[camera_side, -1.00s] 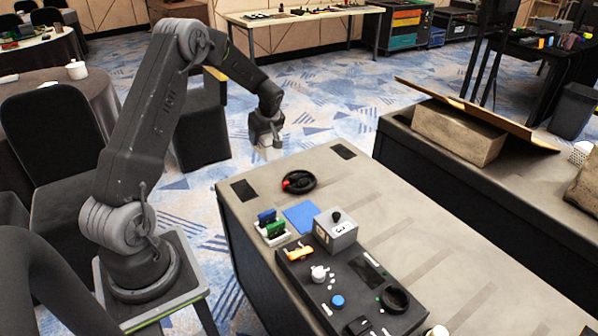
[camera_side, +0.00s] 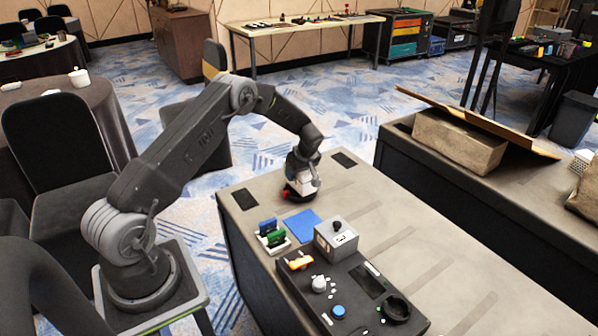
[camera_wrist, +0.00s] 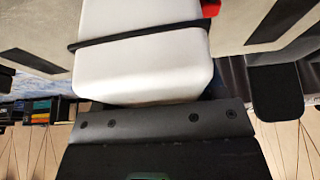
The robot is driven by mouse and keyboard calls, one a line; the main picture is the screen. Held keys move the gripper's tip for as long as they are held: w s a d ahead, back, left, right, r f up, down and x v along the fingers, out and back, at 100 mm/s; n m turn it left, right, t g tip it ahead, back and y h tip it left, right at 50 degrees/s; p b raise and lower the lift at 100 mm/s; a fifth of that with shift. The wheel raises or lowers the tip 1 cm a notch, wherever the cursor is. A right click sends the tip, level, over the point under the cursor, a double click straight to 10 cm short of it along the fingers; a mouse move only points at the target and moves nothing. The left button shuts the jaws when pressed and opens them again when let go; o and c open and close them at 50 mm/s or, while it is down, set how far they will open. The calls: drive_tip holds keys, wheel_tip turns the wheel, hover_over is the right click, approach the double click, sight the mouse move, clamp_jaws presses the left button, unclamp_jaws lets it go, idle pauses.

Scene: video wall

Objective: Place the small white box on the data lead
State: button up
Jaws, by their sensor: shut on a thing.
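My gripper (camera_side: 302,182) is over the far end of the grey table, shut on the small white box (camera_wrist: 140,72). The box fills the upper middle of the wrist view, and part of it shows below the wrist in the side view. The data lead, a dark coil with a red part (camera_side: 284,194), lies at the same spot, mostly hidden by my gripper and the box. In the wrist view a thin dark strand (camera_wrist: 140,36) crosses the box, and a red piece (camera_wrist: 210,8) shows beside it. I cannot tell whether the box touches the lead.
A blue mat (camera_side: 302,220), a white holder with green and blue pieces (camera_side: 272,236) and a grey box with a knob (camera_side: 336,236) stand nearer. A black control panel (camera_side: 345,290) lies in front.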

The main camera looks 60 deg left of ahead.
drive_tip(key=shift+f, duration=0.15)
drive_tip(key=o, duration=1)
